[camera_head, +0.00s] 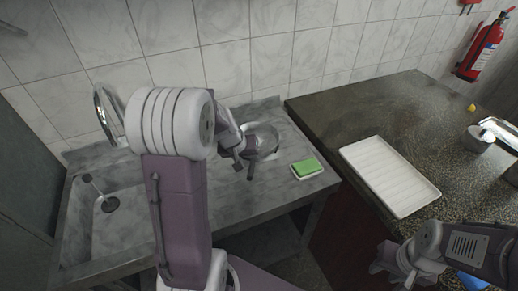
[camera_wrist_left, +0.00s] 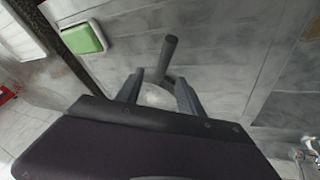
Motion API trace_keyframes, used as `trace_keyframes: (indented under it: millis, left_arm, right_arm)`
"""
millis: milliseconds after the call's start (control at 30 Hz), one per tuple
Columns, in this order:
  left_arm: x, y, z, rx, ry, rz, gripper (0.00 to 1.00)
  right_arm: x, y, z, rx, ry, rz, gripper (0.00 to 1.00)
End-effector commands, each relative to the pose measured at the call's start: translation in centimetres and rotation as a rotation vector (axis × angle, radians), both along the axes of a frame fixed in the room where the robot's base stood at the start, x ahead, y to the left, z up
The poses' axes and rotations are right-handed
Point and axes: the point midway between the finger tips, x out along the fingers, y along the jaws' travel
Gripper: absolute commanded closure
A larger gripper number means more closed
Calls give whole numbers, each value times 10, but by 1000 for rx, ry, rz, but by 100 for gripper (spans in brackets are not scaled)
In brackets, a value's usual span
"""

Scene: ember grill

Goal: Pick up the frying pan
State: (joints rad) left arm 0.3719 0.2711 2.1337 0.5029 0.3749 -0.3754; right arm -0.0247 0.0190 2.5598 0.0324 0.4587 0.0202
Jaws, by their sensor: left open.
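The frying pan (camera_head: 265,135) is round and metallic with a dark handle. It sits on the grey sink counter near the back wall, its handle pointing toward the front. My left gripper (camera_head: 243,159) is at the pan's near left edge and hides part of it. In the left wrist view the open fingers (camera_wrist_left: 160,92) stand on either side of the base of the pan's handle (camera_wrist_left: 168,52), with part of the pale pan bowl between them. I cannot tell whether they touch it. My right gripper (camera_head: 398,266) is low at the right, far from the pan; its jaws are unclear.
A green sponge (camera_head: 307,167) on a white dish lies right of the pan. The sink basin (camera_head: 125,225) and tap (camera_head: 104,112) are at left.

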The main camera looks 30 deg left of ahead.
Motion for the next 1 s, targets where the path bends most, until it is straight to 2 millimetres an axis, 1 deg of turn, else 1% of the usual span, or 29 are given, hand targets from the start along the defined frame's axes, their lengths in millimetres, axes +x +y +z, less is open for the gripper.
trace_keyframes:
  millis: [33,100,200,333,367,500,600,700,867,967,1000]
  left_arm:
    - [3,-1,-11,-2,5,-2,55]
    - [7,-1,-21,-1,5,-2,55]
    - [12,-1,-28,0,3,-1,55]
    - [13,-1,-31,0,1,-1,55]
    - [14,-1,-35,-1,3,-1,55]
    - [23,-1,-63,-2,5,-2,55]
    - [29,-1,-74,0,4,-2,55]
    - [32,-1,-77,2,3,-1,55]
    - [32,-1,-76,2,3,-1,55]
    - [32,-1,-76,2,3,-1,80]
    - [32,-1,-76,2,3,-1,91]
  right_arm:
    - [0,0,-3,0,0,0,64]
    - [0,0,-5,0,0,0,64]
    - [0,0,-5,0,0,0,64]
    - [0,0,-6,0,0,0,64]
    - [0,0,-8,0,0,0,64]
    - [0,0,-15,0,0,0,64]
    - [0,0,-18,0,0,0,64]
    - [0,0,-18,0,0,0,64]
    - [0,0,-18,0,0,0,64]
    - [0,0,-18,0,0,0,64]
    - [0,0,-18,0,0,0,64]
